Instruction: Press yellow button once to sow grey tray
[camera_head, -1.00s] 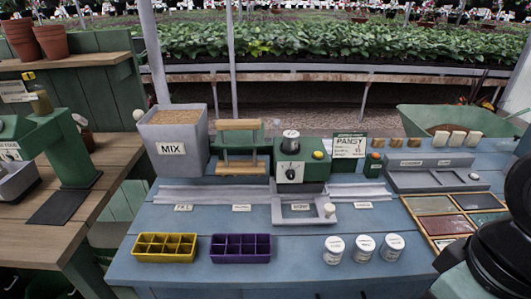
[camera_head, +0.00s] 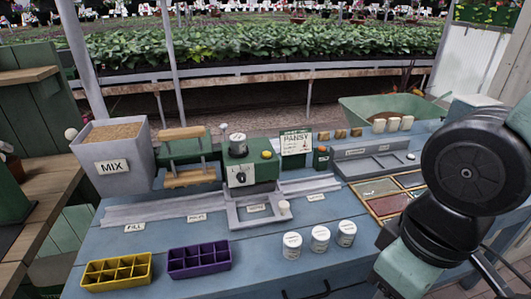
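A yellow button (camera_head: 267,154) sits on the right part of the green sowing machine (camera_head: 250,173), which has a dark dial on its front and a metal cup on top. A grey tray-like frame (camera_head: 257,208) with a white knob stands in front of the machine; whether seeds lie in it is too small to tell. A yellow celled tray (camera_head: 117,271) and a purple celled tray (camera_head: 199,259) lie at the front left of the blue table. My arm shows at the right side, and my gripper is out of view.
A grey MIX bin (camera_head: 112,160) stands at the back left. Several white labelled pots (camera_head: 320,238) stand at the front. A grey rail unit (camera_head: 372,162) lies farther right.

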